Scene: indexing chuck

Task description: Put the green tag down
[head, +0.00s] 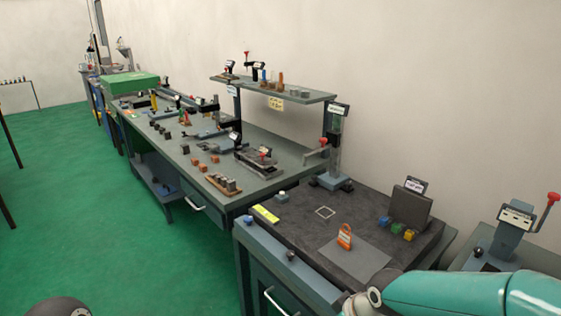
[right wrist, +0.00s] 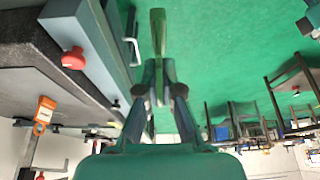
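My right gripper (right wrist: 160,68) shows in the right wrist view, its fingers closed on a thin olive-green piece (right wrist: 158,28), seen nearly edge-on; it looks like the green tag. The piece sticks out past the fingertips, with green floor behind it. In the head view my right arm comes in at the bottom right, and its gripper and the tag are out of that picture. My left gripper is not seen.
Blue, green and yellow pieces (head: 396,228) sit by a dark upright box (head: 410,206). A lever device (head: 515,225) stands at right.

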